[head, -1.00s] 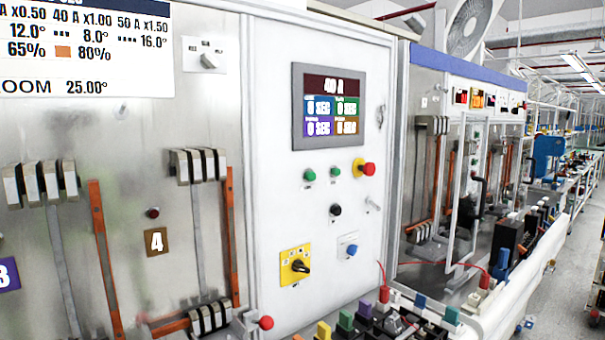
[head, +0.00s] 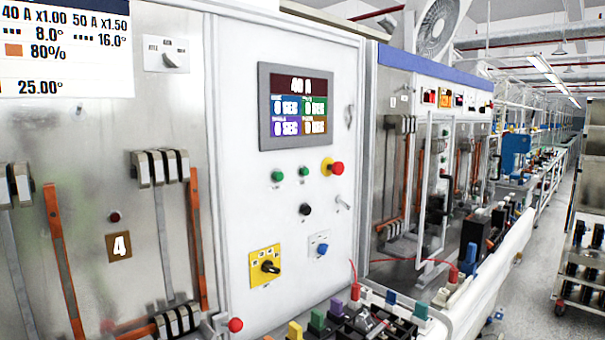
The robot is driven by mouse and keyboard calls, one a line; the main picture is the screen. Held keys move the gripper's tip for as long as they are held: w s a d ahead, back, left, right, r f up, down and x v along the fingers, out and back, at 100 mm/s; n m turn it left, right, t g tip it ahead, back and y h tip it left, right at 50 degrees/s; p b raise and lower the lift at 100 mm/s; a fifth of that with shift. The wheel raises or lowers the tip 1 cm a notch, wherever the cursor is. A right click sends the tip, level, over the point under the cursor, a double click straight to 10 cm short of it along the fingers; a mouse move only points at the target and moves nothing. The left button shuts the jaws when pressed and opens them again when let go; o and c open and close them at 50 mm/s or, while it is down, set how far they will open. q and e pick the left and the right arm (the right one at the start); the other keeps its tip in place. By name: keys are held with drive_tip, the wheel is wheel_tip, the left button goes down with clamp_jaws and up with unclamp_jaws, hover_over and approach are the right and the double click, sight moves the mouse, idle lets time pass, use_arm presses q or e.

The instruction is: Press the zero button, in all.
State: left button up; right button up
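A white control panel (head: 232,100) fills the middle of the head view. Its screen (head: 293,106) reads 40 A above four coloured tiles that seem to read 0 SEC. A red mushroom button on a yellow base (head: 335,168), a black button (head: 305,209) and a blue button (head: 321,249) are also there. A yellow rotary switch (head: 264,266) sits lower left. The small labels are unreadable, so I cannot tell which is the zero button. Neither gripper is in view.
A metal test panel with breaker poles (head: 160,168) and a number 4 plate (head: 119,246) stands left. Coloured terminals and a red lead (head: 352,270) crowd the bench below the control panel. An aisle (head: 530,300) with a cart (head: 582,240) lies at right.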

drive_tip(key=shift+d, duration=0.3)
